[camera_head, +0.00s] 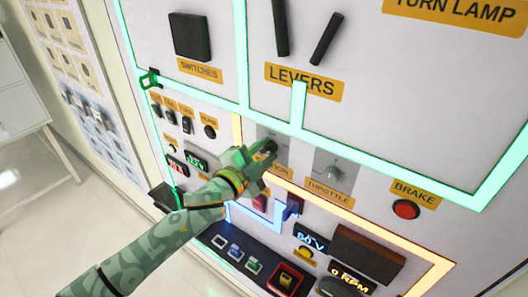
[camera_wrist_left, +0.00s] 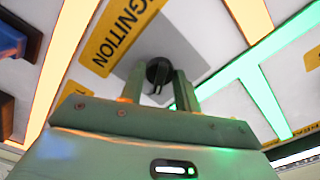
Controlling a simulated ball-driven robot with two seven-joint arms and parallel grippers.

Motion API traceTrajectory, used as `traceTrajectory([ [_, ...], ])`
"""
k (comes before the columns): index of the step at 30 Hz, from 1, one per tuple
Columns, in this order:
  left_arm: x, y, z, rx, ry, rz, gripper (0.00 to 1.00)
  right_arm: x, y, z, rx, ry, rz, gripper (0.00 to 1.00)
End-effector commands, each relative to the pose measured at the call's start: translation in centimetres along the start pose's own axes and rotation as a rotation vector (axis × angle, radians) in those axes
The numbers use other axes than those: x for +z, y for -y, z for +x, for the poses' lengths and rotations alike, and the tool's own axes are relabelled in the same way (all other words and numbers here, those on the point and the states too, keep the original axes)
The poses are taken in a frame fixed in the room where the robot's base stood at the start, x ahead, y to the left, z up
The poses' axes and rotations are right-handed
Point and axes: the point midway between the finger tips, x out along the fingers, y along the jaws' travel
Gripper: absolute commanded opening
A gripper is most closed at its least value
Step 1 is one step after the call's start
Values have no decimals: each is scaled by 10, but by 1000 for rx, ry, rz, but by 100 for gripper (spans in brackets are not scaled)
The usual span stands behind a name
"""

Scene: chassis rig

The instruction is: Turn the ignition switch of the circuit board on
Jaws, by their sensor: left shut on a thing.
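The ignition switch is a round black knob (camera_wrist_left: 158,72) on a grey plate, beside the yellow IGNITION label (camera_wrist_left: 118,35) in the left wrist view. My left gripper (camera_wrist_left: 160,88) reaches the panel with one finger on each side of the knob and is shut on it. In the head view the green left arm comes in from the lower left, and the gripper (camera_head: 262,157) covers most of the switch and its label. The knob's exact angle is hard to tell. My right gripper is not in view.
The throttle knob (camera_head: 334,173) is just right of my gripper, with the red brake button (camera_head: 406,209) farther right. Small switches (camera_head: 170,117) and a display (camera_head: 196,160) are on the left. Levers (camera_head: 324,40) stick out above. A dark shelf with colored switches (camera_head: 235,251) lies below.

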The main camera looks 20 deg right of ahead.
Motion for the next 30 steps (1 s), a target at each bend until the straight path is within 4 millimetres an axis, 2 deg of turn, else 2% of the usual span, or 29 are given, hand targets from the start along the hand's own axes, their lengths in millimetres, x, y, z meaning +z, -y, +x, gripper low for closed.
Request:
traceTrajectory([
  [14,0,0,0,0,0,18,9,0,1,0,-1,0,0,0],
  [15,0,0,0,0,0,18,35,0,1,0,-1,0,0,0],
  [17,0,0,0,0,0,17,52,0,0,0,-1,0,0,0],
  [18,0,0,0,0,0,17,54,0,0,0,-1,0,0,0],
  [26,0,0,-1,0,0,16,54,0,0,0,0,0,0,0],
  [30,1,-1,-12,1,1,16,54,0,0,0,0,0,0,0],
])
